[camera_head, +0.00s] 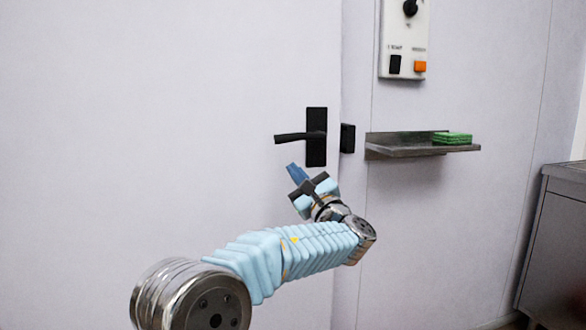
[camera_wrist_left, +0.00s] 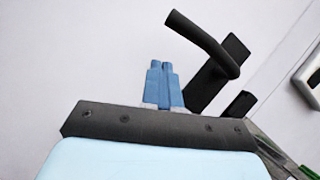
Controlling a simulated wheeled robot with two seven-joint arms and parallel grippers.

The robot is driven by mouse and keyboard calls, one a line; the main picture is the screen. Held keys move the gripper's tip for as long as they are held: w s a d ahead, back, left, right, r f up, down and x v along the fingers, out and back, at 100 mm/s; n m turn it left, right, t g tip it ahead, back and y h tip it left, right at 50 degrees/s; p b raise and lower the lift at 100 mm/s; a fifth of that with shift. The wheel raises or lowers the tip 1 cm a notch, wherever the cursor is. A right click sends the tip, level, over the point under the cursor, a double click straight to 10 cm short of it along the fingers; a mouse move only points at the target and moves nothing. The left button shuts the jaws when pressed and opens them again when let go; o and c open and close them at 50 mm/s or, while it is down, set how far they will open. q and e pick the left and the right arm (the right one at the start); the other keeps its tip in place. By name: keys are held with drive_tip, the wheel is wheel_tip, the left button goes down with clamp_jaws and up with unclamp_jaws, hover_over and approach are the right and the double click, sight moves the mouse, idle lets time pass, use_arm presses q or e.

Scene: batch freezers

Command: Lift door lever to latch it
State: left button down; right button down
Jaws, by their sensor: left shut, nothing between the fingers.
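The black door lever (camera_head: 299,136) sticks out to the left from its black plate (camera_head: 317,150) on the white door (camera_head: 170,110). In the head view the lever lies about level. It also shows in the left wrist view (camera_wrist_left: 203,38), beyond my fingers and to their right. My left gripper (camera_head: 296,172) has blue fingers and is shut and empty, below the lever in the head view. In the left wrist view its fingertips (camera_wrist_left: 162,64) are together, with a visible gap to the lever. My right gripper is in neither view.
A black latch piece (camera_head: 347,138) sits on the frame right of the door edge. A metal shelf (camera_head: 400,150) with a green sponge (camera_head: 452,138) juts from the wall. A control panel (camera_head: 404,40) hangs above. A steel cabinet (camera_head: 556,245) stands at the right.

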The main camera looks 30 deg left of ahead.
use_arm(q)
drive_tip(key=s+b+v, duration=0.1)
drive_tip(key=v, duration=0.8)
drive_tip(key=shift+s+a+f, duration=0.2)
drive_tip(key=shift+a, duration=0.2)
drive_tip(key=w+f+m+g+h, duration=0.15)
drive_tip(key=f+h, duration=0.25)
drive_tip(key=f, duration=0.8)
drive_tip(key=w+f+m+t+h, duration=0.1)
drive_tip(key=w+f+m+h, duration=0.2)
drive_tip(key=f, duration=0.8)
drive_tip(key=s+d+f+n+g+h, duration=0.1)
drive_tip(key=s+d+f+g+h, duration=0.1)
drive_tip(key=f, duration=0.5)
drive_tip(key=s+d+f+n+g+h, duration=0.1)
drive_tip(key=s+f+g+h, duration=0.15)
drive_tip(key=f, duration=0.45)
drive_tip(key=s+d+f+n+g+h, duration=0.1)
drive_tip(key=s+d+f+h, duration=0.1)
drive_tip(key=f, duration=0.5)
drive_tip(key=s+d+f+n+g+h, duration=0.1)
drive_tip(key=s+d+f+n+h, duration=0.4)
drive_tip(key=s+f+n, duration=0.5)
drive_tip(key=s+d+f+n+g+h, duration=0.2)
drive_tip(key=s+d+f+n+h, duration=0.4)
drive_tip(key=s+d+f+n, duration=0.3)
wheel_tip(320, 180, down, 3)
drive_tip(key=shift+s+d+r+n, duration=0.1)
drive_tip(key=shift+s+d+n, duration=0.25)
drive_tip(key=shift+s+d, duration=0.35)
